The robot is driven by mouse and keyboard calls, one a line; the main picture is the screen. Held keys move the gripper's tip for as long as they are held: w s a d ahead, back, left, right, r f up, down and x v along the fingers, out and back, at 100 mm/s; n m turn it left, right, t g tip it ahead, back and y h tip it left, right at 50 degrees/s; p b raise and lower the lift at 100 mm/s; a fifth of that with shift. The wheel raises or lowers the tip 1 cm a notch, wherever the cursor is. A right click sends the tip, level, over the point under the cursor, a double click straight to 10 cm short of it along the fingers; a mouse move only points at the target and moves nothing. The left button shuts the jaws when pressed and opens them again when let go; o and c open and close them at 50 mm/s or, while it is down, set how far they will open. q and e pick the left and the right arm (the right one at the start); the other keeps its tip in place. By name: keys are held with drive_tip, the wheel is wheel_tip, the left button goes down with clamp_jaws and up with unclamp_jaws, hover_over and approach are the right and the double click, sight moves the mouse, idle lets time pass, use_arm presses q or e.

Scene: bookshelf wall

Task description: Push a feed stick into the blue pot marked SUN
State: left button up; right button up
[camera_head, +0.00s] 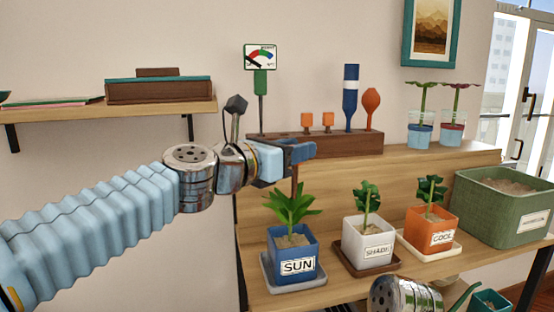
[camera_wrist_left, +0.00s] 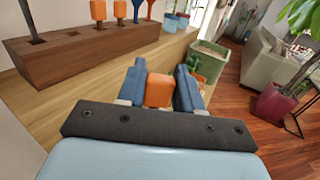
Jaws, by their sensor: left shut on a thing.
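The blue pot marked SUN (camera_head: 292,263) stands on the lower wooden shelf, with soil and a spiky green plant in it. My left gripper (camera_head: 300,152) is above it, shut on a feed stick. The stick's orange head (camera_wrist_left: 158,90) is between the fingers (camera_wrist_left: 161,88) in the left wrist view. In the head view its thin brown shaft (camera_head: 295,180) hangs down above the plant; its lower end is hard to make out against the leaves. Two more feed sticks with orange heads (camera_head: 317,120) stand in the dark wooden rack (camera_head: 355,145). My right gripper is out of view.
A white pot (camera_head: 367,245) and an orange pot marked COOL (camera_head: 431,229) stand to the right of the blue one. A green bin (camera_head: 500,205) is at the far right. The rack also holds a meter (camera_head: 260,80), a blue tool (camera_head: 350,95) and an orange bulb (camera_head: 371,102).

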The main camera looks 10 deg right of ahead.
sight(294, 194)
use_arm(q)
drive_tip(key=shift+s+d, duration=0.15)
drive_tip(key=shift+f, duration=0.2)
wheel_tip(294, 194, down, 4)
drive_tip(key=shift+b, duration=1.15)
drive_tip(key=shift+f+b, duration=0.7)
drive_tip(key=shift+f, duration=0.1)
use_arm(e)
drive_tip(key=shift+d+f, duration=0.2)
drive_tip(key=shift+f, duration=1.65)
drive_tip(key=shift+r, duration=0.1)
use_arm(q)
drive_tip(key=shift+f, duration=0.1)
drive_tip(key=shift+f+b, duration=1.1)
drive_tip(key=shift+f, duration=0.05)
drive_tip(key=shift+f+b, duration=2.25)
drive_tip(key=shift+f, duration=0.15)
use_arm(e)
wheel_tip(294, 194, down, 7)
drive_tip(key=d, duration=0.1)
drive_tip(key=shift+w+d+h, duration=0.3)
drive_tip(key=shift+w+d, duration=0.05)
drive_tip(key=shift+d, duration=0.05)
